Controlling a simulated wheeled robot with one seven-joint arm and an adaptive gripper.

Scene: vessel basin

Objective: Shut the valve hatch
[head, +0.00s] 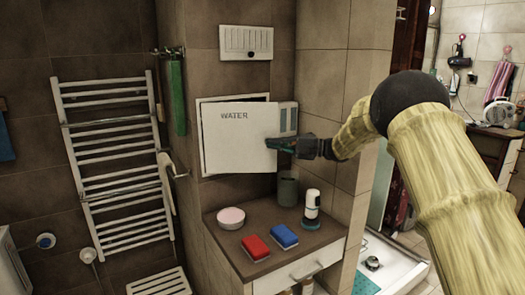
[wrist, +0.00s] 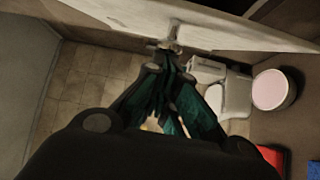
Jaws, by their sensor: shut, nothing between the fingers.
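The valve hatch is a white door marked WATER (head: 235,140) in a white wall frame (head: 202,103). The door stands slightly ajar, its right side out from the frame. My gripper (head: 280,143) is shut and empty at the door's right edge. In the wrist view the door (wrist: 125,14) runs along the top as a pale panel, with a small knob-like part (wrist: 170,44) on it. My closed teal fingers (wrist: 168,62) point at that part. I cannot tell whether they touch it. The valves behind the door are hidden.
Below the hatch, a brown counter (head: 229,250) holds a pink bowl (head: 231,217), a red sponge (head: 255,247), a blue sponge (head: 284,236), a white bottle (head: 312,205) and a grey-green cup (head: 288,190). A towel rack (head: 112,150) hangs left. A tiled wall corner (head: 345,85) stands right.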

